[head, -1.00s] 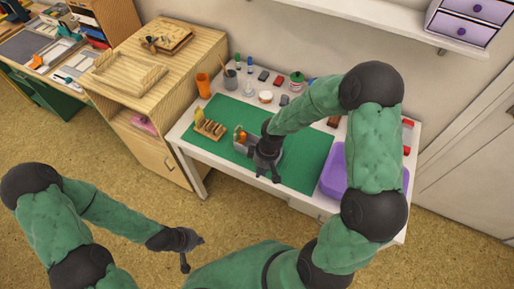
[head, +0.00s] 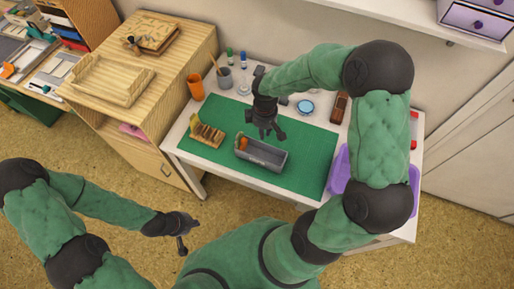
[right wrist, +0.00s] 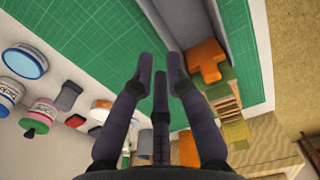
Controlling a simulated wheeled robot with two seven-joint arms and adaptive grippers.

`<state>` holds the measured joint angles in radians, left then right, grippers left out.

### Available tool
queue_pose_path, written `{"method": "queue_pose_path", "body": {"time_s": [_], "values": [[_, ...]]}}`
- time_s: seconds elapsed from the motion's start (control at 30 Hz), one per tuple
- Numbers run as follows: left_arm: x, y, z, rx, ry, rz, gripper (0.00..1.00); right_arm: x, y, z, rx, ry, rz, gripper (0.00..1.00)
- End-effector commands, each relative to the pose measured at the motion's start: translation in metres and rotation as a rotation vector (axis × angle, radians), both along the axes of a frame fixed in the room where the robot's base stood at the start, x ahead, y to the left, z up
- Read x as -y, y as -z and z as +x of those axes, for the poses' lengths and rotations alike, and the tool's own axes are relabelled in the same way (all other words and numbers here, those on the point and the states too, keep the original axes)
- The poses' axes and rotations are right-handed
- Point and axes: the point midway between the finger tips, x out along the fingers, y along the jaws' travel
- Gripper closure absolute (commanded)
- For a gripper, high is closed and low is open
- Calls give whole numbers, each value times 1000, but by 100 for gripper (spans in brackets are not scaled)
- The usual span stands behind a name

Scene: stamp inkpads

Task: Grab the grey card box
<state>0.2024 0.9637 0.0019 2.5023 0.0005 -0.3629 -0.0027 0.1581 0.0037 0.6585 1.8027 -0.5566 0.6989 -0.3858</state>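The grey card box (head: 266,158) is a long open tray on the green mat, with an orange item (head: 243,143) in its left end. My right gripper (head: 266,133) is open and empty above the mat, just behind the box in the head view. In the right wrist view the box's grey wall (right wrist: 238,30) shows at the upper right, to the right of my open right fingers (right wrist: 160,68). My left gripper (head: 187,236) hangs over the floor in front of the table, empty, its fingers spread.
A wooden stamp rack (head: 208,135) stands left of the box on the green mat (head: 308,150). A purple bin (head: 339,172) is at the right, partly behind my right arm. An orange cup (head: 195,87) and a grey pen cup (head: 224,78) stand at the back left.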

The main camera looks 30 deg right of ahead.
Motion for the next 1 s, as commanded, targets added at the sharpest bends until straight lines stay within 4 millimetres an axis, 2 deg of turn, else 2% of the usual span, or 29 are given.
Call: {"method": "queue_pose_path", "body": {"time_s": [0.23, 0.53, 0.8, 1.0], "values": [[0, 14, -1, -3, 1, -1, 100, 0, 38, -1, -2, 0, 1, 84], [0, 20, -1, -2, 1, 0, 100, 0, 60, -1, -1, 2, 2, 84], [0, 34, -1, -2, 1, 0, 100, 0, 98, -1, -2, 1, 1, 84], [0, 34, -1, -2, 1, 0, 100, 0, 102, 0, 2, 2, 1, 84]]}}
